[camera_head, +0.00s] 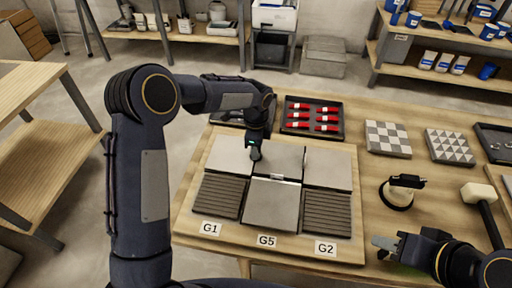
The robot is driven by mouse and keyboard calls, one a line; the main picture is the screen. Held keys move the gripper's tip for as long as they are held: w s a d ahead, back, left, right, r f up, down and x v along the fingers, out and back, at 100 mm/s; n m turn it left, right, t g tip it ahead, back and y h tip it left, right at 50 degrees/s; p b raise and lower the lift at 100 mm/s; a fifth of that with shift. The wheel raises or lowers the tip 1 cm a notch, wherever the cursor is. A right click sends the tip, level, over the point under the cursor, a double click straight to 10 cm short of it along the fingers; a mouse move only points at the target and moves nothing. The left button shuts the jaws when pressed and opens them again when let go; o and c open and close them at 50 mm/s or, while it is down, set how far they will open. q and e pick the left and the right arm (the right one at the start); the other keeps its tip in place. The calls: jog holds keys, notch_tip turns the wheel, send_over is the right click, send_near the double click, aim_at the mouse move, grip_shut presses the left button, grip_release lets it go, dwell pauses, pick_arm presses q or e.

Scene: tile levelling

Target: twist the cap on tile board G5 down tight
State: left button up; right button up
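Tile board G5 (270,207) is the middle one of three on the table, with plain grey tiles and its label (266,241) in front. A small pale piece (286,178) shows at the seam between its front and back tiles; I cannot make out a cap there. My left gripper (254,154) points down over the back tiles, left of and behind that seam. Its fingers are too small and dark to tell open from shut. My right gripper (384,244) is low at the table's front right, apart from the boards; its finger gap is unclear.
Boards G1 (218,196) and G2 (327,211) flank G5. A black tray (288,129) of several red-and-white pieces lies behind. To the right are patterned tiles (388,138), a round black-and-white tool (397,194) and a mallet (479,193).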

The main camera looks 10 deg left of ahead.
pick_arm(q)
jog(key=o, duration=0.3)
notch_tip(320, 180, up, 8)
jog(key=shift+f, duration=0.2)
jog(key=shift+r, duration=0.1)
dwell(0.5)
